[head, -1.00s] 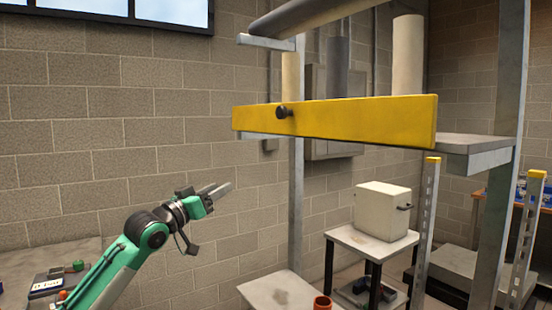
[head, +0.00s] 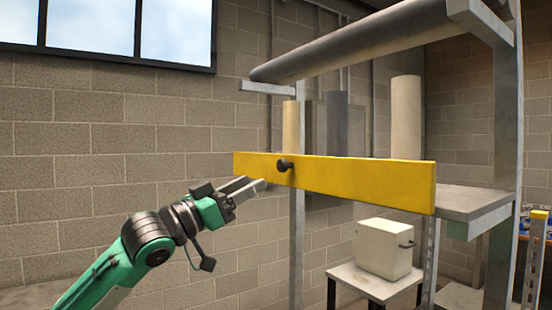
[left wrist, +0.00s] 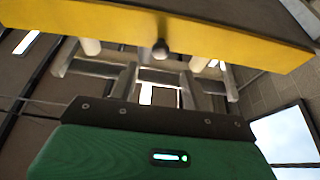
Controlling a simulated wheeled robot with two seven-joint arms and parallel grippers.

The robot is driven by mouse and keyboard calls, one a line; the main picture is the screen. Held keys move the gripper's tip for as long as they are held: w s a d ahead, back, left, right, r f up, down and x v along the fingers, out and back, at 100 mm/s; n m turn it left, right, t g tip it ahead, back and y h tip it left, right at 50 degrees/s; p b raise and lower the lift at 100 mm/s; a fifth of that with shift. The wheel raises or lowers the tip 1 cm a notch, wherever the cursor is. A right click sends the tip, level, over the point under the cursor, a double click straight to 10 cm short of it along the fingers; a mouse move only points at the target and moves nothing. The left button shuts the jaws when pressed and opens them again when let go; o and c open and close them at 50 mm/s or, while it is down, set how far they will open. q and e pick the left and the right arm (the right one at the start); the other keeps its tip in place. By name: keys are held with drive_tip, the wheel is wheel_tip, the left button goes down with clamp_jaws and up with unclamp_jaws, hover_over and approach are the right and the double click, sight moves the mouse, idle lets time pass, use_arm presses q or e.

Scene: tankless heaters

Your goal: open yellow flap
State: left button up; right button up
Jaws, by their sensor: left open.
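The yellow flap (head: 350,181) is a long flat bar across the front of a grey metal rack, with a dark round knob (head: 285,165) near its left end. My left gripper (head: 254,186) is open and empty, just left of and slightly below the knob in the head view, apart from it. In the left wrist view the yellow flap (left wrist: 230,38) spans the top, and the knob (left wrist: 160,48) shows beyond the open fingers (left wrist: 147,72), roughly centred between them. My right gripper is not in view.
A thick grey roller (head: 350,42) runs above the flap. A grey shelf (head: 465,202) sticks out at the right, beside a metal upright (head: 505,150). A white box (head: 384,248) stands on a small table below. The space in front of the block wall at left is free.

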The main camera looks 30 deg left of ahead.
sight(280, 169)
use_arm(q)
drive_tip(key=p+x, duration=0.4)
drive_tip(key=x, duration=0.2)
drive_tip(key=shift+w+r, duration=0.25)
drive_tip(key=shift+w, duration=0.1)
drive_tip(key=shift+w+d+r, duration=0.1)
drive_tip(key=shift+w+d, duration=0.15)
drive_tip(key=shift+w, duration=0.3)
drive_tip(key=shift+c, duration=0.5)
clamp_jaws()
